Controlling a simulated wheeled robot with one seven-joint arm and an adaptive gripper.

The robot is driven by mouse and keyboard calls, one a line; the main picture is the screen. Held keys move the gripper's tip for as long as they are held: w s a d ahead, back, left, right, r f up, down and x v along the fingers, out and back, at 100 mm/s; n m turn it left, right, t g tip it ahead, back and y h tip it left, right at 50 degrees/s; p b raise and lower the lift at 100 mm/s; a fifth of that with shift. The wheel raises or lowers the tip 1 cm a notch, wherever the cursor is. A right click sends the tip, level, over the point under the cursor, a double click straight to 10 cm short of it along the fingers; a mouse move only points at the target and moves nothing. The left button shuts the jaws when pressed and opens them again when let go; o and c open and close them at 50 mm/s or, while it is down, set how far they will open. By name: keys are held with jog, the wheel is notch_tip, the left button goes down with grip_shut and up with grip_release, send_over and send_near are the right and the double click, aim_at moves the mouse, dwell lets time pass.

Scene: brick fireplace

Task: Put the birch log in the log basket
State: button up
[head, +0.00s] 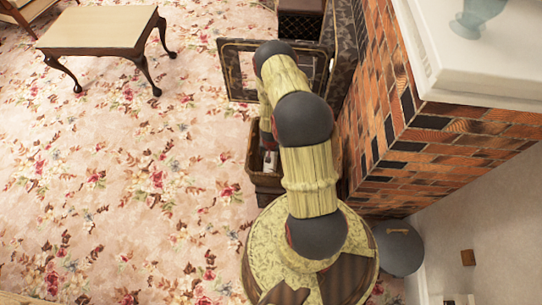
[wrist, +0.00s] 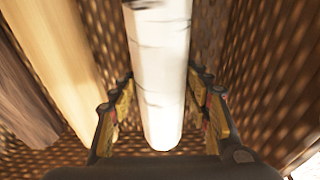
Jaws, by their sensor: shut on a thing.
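The birch log (wrist: 160,60) is white with faint dark marks and lies between my fingers in the wrist view. My gripper (wrist: 162,82) is shut on it, with a finger on either side. The woven brown walls of the log basket (wrist: 252,75) surround the log and fingers in that view. I cannot tell whether the log touches the basket's bottom. In the head view the basket (head: 256,180) stands beside the fireplace, partly hidden by my arm. My gripper is mostly hidden there.
A pale log (wrist: 55,45) and a darker brown one (wrist: 22,100) lie left of the birch log. A dark framed screen (head: 238,80) stands behind the basket. The brick fireplace (head: 420,140) is close on the right. Open carpet (head: 120,200) lies left.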

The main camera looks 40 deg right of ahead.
jog(key=o, duration=1.7)
jog(key=shift+c, duration=0.2)
